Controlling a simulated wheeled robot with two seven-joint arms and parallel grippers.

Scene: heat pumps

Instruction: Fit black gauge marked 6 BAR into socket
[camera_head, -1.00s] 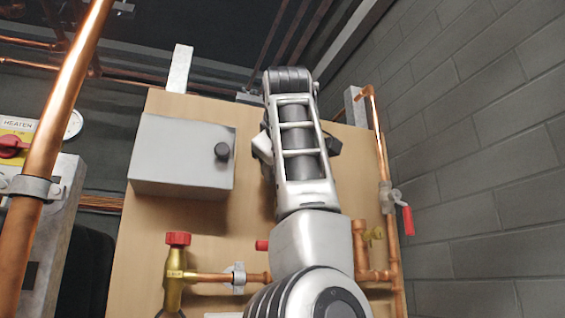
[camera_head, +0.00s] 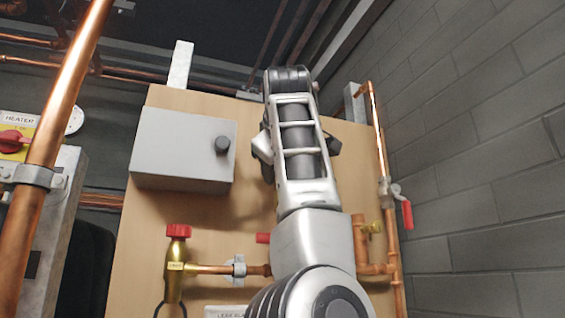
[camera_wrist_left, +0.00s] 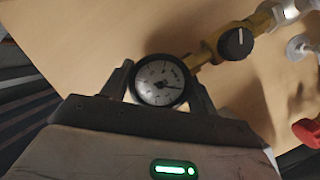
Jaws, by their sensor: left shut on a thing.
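A round gauge (camera_wrist_left: 159,80) with a white dial and a dark rim sits between the two fingers of my left gripper (camera_wrist_left: 160,72) in the left wrist view. The gripper is shut on it, and the dial faces the camera. The print on the dial is too small to read. A brass fitting with a black knob (camera_wrist_left: 236,43) is just beyond it at upper right; its near end (camera_wrist_left: 196,62) meets the gauge's edge in the picture, and I cannot tell whether they touch. In the head view my own arm covers the middle of the board, and neither gripper shows there.
The wooden board (camera_head: 200,215) carries a grey box (camera_head: 183,150), a brass valve with a red cap (camera_head: 177,262) and copper pipes. A red-handled valve (camera_head: 406,212) is at right by the block wall. A copper pipe (camera_head: 62,100) and heater unit (camera_head: 55,215) stand at left.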

